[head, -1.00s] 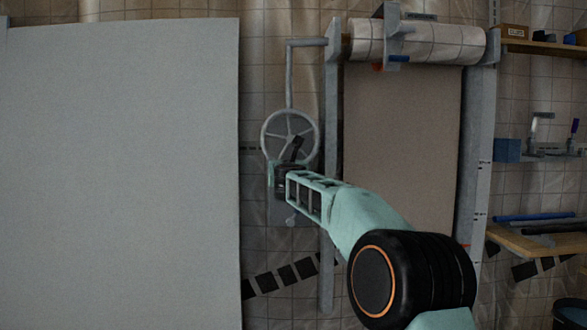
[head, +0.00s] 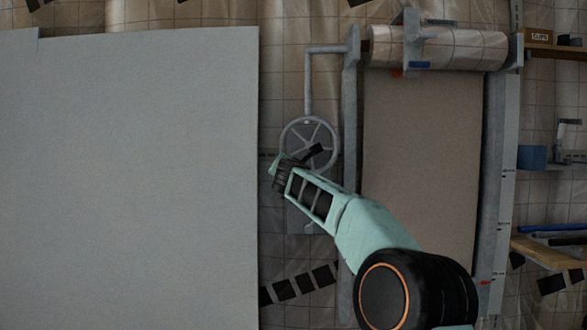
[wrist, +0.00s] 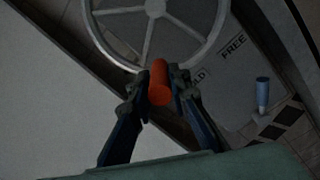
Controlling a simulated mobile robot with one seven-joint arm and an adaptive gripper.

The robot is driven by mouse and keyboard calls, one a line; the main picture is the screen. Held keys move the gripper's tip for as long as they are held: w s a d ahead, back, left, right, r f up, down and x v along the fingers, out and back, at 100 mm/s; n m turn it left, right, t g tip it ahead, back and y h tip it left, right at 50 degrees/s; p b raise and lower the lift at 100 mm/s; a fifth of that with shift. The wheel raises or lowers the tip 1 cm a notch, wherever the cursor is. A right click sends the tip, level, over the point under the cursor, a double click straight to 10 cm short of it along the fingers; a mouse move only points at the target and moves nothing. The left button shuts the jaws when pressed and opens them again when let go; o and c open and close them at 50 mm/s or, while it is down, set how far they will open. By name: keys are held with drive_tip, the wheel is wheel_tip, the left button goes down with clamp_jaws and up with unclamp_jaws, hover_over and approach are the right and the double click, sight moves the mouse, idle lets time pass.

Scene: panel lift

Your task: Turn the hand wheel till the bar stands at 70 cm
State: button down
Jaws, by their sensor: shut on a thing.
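The grey spoked hand wheel (head: 309,121) is mounted left of the lift frame; its rim and spokes also fill the top of the wrist view (wrist: 207,50). My gripper (head: 280,165) is at the wheel's lower left. In the wrist view its two fingers (wrist: 159,88) are shut on the orange handle (wrist: 159,75), one on each side. The handle is hidden in the head view. A small orange-red mark (head: 486,283) shows low on the right post by the scale (head: 504,200). I cannot make out the bar or read its height.
A large grey panel (head: 130,180) fills the left. A brown sheet (head: 420,170) hangs under the wrapped roller (head: 455,50). A plate with FREE lettering (wrist: 232,42) and a blue-tipped lever (wrist: 262,92) sit beside the wheel. Shelves (head: 550,250) stand at the right.

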drive_tip(key=shift+r, duration=0.25)
drive_tip(key=c, duration=1.8)
unclamp_jaws()
drive_tip(key=shift+c, duration=0.2)
drive_tip(key=shift+f, duration=0.15)
drive_tip(key=shift+s, duration=0.15)
drive_tip(key=shift+s, duration=5.85)
